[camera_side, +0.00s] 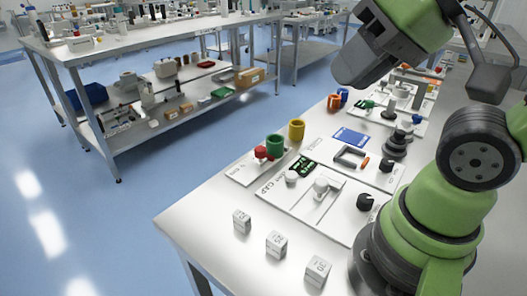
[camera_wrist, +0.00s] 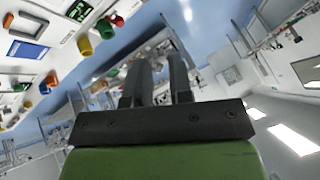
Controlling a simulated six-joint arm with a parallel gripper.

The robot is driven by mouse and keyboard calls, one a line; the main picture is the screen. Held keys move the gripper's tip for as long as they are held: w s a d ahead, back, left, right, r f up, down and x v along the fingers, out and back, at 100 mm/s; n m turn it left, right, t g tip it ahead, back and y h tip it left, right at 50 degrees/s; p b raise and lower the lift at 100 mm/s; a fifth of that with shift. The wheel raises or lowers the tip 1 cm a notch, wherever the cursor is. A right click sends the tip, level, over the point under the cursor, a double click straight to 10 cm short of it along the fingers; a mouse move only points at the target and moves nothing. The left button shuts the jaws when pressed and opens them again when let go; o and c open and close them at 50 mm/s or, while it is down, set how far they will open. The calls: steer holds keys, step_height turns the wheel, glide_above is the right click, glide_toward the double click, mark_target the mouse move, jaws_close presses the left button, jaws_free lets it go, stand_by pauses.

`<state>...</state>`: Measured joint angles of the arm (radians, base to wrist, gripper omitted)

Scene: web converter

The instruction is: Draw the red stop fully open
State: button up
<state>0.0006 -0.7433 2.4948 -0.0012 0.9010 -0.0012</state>
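A red round knob, which looks like the red stop (camera_side: 261,152), sits on a small white plate (camera_side: 243,170) at the back left of the bench. A green cup stands right beside it and partly crowds the view. The red knob also shows near the top of the wrist view (camera_wrist: 118,20). My gripper (camera_side: 348,78) is high above the bench at the upper right, well away from the knob. In the wrist view its two dark fingers (camera_wrist: 160,75) stand apart with an empty gap. The knob's exact travel position is too small to tell.
A green cup (camera_side: 275,145) and a yellow cup (camera_side: 296,130) stand close to the red knob. A white panel (camera_side: 300,203) with pale knobs lies in front. Several white labelled cubes (camera_side: 276,244) line the near edge. Black knobs (camera_side: 365,202) and an orange cup (camera_side: 334,102) stand farther right.

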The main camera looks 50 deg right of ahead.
steer(key=o, duration=0.3)
steer(key=w, duration=0.2)
steer(key=w+d+g, duration=0.1)
steer(key=w, duration=0.2)
steer(key=w+d+g, duration=0.1)
steer(key=w, duration=0.1)
steer(key=shift+w+r+h, duration=0.25)
steer(key=shift+w+h, duration=0.15)
steer(key=shift+o, duration=0.2)
steer(key=n+g+h, duration=0.1)
steer(key=g, duration=0.4)
glide_above(260, 148)
step_height(260, 148, down, 19)
steer(key=shift+s+r, duration=0.1)
steer(key=shift+r, duration=0.05)
step_height(260, 148, down, 9)
steer(key=shift+f, duration=0.1)
jaws_close()
steer(key=a, duration=0.7)
steer(key=shift+a, duration=0.35)
